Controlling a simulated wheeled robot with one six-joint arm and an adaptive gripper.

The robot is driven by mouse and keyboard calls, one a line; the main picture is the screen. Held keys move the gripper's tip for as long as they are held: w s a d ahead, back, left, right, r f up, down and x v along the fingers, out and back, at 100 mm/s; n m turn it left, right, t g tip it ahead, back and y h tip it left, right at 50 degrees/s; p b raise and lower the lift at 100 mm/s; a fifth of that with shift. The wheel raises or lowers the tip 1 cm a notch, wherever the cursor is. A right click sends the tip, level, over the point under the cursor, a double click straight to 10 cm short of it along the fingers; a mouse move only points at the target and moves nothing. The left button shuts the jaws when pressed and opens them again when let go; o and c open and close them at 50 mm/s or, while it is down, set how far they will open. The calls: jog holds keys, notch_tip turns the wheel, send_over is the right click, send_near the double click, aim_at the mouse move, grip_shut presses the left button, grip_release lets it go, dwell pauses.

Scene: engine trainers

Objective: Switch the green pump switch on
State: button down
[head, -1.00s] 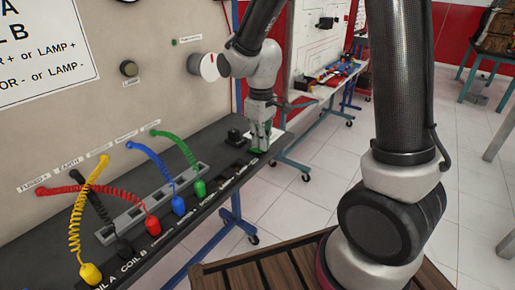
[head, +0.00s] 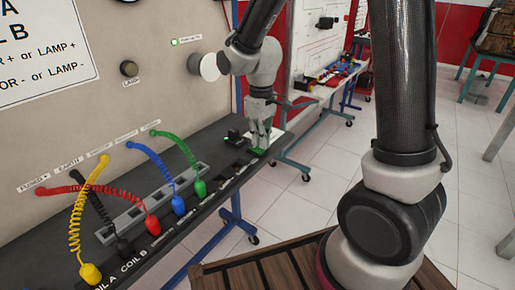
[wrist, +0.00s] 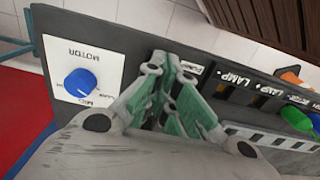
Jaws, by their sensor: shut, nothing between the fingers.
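My gripper (head: 260,138) points down at the far end of the black bench panel (head: 222,140). Its fingers are shut and empty, with their tips at or just above a green patch (head: 256,151), which looks like the green pump switch. In the wrist view, the green-padded fingers (wrist: 172,90) cover that spot, so the switch and its position are hidden. I cannot tell whether the tips touch it. A small green lamp (head: 174,41) on the upright board is brightly lit.
A blue motor knob (wrist: 82,82) on a white plate sits beside the fingers. Coloured coiled leads, including the green plug (head: 200,188), stand along the near panel. A wooden top (head: 275,270) lies below.

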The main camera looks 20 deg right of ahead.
aim_at(261, 151)
jog(key=shift+r, duration=2.7)
jog(key=shift+s, duration=0.15)
jog(key=s+d+r+m+t, duration=0.2)
jog(key=s+d+r+m, duration=0.1)
jog(key=s+d+r, duration=0.2)
jog(key=s+d+r+m+t, duration=0.2)
jog(key=s+d+r+m, duration=0.2)
jog(key=s+d, duration=0.6)
jog(key=s+r, duration=0.2)
jog(key=s, duration=0.1)
jog(key=shift+s, duration=0.35)
